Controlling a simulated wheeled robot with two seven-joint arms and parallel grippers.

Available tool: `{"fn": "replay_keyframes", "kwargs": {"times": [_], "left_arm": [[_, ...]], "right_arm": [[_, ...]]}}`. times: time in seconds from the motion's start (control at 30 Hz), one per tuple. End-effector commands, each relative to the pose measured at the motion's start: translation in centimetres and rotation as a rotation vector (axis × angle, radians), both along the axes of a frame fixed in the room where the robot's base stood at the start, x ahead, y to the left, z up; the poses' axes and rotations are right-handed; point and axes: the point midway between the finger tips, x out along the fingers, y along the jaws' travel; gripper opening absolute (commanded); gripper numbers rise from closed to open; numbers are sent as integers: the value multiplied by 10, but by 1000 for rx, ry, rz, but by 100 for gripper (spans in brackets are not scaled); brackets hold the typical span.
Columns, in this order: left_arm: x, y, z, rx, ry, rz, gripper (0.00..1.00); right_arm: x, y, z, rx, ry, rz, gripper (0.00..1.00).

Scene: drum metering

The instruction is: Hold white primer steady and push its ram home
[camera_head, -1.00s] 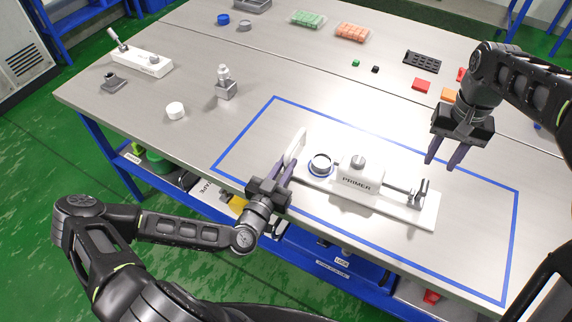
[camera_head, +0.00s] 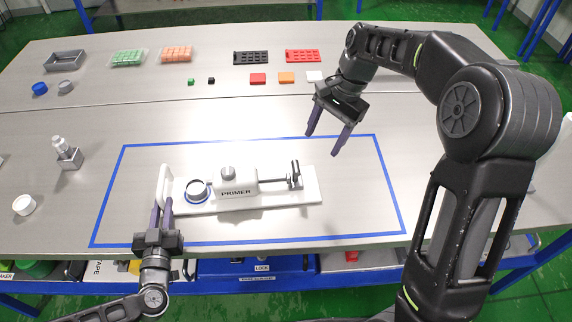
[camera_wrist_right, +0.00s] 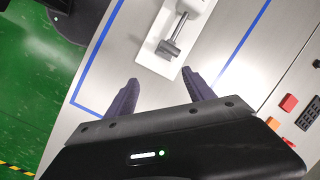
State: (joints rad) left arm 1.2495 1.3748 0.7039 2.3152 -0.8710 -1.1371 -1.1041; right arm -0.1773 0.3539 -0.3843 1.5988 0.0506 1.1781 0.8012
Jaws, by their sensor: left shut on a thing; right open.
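The white primer (camera_head: 238,184) stands on its long white base inside a blue taped rectangle. A round cup with a dark rim (camera_head: 197,190) sits at its left, and its ram with a dark handle (camera_head: 294,174) sticks out to the right. The ram handle also shows in the right wrist view (camera_wrist_right: 168,48). My left gripper (camera_head: 161,212) is shut on the upright white end plate (camera_head: 164,186) at the base's left end. My right gripper (camera_head: 331,142) is open and empty, above the table to the right of and behind the ram handle, apart from it.
Green blocks (camera_head: 127,58), orange blocks (camera_head: 177,53), dark and red racks (camera_head: 302,56) and coloured squares lie at the back. The taped area right of the primer is clear.

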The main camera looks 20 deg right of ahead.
Motion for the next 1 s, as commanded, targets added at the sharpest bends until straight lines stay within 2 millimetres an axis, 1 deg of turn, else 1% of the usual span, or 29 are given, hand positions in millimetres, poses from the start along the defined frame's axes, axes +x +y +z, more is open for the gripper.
{"fn": "replay_keyframes", "kwargs": {"times": [0.03,0.1,0.2,0.33,0.5,0.8,0.93,1.0], "left_arm": [[0,0,0,0,0,1,0],[0,0,0,0,0,1,0],[0,0,0,0,0,1,0],[0,0,0,0,0,1,0],[0,0,0,0,0,1,0],[0,0,0,0,0,1,0],[0,1,0,0,0,1,0],[0,1,0,0,0,1,0]], "right_arm": [[0,0,1,33,24,-122,62],[1,5,4,78,64,-294,62],[4,14,6,123,118,-483,62],[6,19,8,151,170,-640,62],[6,20,8,153,191,-705,62],[6,20,7,151,190,-703,62],[6,22,1,151,192,-701,62],[7,25,-5,151,192,-701,62]]}}
